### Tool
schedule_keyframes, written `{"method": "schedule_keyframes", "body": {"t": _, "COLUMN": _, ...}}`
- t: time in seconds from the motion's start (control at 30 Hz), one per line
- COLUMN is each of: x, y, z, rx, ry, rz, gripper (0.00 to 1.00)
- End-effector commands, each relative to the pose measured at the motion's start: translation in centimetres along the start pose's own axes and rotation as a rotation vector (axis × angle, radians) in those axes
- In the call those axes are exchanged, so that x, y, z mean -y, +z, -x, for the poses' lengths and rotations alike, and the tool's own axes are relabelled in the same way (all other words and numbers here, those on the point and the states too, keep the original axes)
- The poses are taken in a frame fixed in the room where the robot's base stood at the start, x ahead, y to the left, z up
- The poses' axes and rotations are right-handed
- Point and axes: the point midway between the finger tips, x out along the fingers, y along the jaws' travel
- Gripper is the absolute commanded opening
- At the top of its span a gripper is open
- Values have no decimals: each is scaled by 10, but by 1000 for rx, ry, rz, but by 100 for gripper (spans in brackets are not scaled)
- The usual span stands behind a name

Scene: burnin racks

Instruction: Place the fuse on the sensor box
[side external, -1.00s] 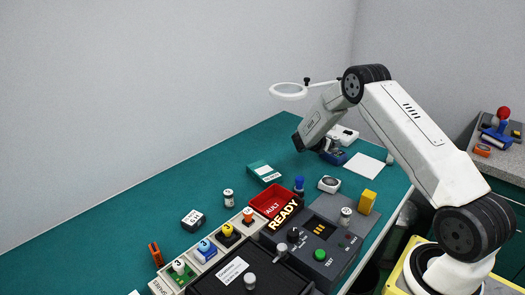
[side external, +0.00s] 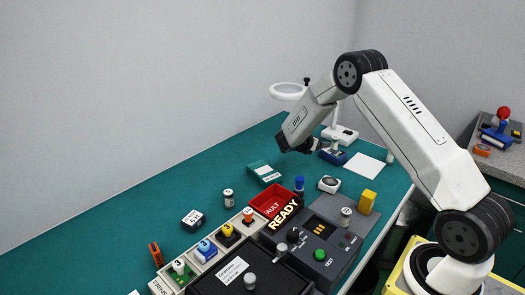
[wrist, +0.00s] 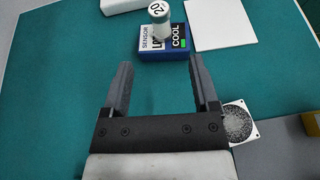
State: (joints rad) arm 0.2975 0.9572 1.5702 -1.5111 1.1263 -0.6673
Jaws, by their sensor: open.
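The blue sensor box (wrist: 177,54), with its SENSOR and COOL labels, sits on the green bench; it also shows in the side external view (side external: 333,157). A pale cylindrical fuse (wrist: 160,27) with a "20" on its end stands upright on the box; in the side external view (side external: 336,145) it is small. My gripper (wrist: 160,62) is open and empty, its fingers wide apart. In the side external view my gripper (side external: 298,147) is above the bench, to the left of the box and apart from it. The fuse is beyond the fingertips and not touched by them.
A magnifier lamp (side external: 344,134) stands behind the box. A white sheet (side external: 364,166) lies to its right. A square fan (wrist: 238,122) is by my right finger. The READY panel (side external: 320,235), red tray (side external: 272,200) and spares strip (side external: 208,262) fill the front.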

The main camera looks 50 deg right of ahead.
Motion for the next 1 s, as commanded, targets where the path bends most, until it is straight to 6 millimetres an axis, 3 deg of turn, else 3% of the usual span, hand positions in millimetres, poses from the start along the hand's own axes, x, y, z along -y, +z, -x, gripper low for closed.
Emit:
{"method": "schedule_keyframes", "body": {"t": 0.27, "x": 0, "y": 0, "z": 0, "rx": -4, "ry": -1, "rz": -3, "gripper": 77}}
{"method": "schedule_keyframes", "body": {"t": 0.47, "x": 9, "y": -3, "z": 14, "rx": -70, "ry": -15, "rz": -57, "gripper": 77}}
{"method": "schedule_keyframes", "body": {"t": 0.67, "x": 33, "y": -15, "z": 52, "rx": -245, "ry": -65, "rz": -213, "gripper": 77}}
{"method": "schedule_keyframes", "body": {"t": 1.0, "x": 96, "y": -43, "z": 149, "rx": -627, "ry": -239, "rz": -615, "gripper": 77}}
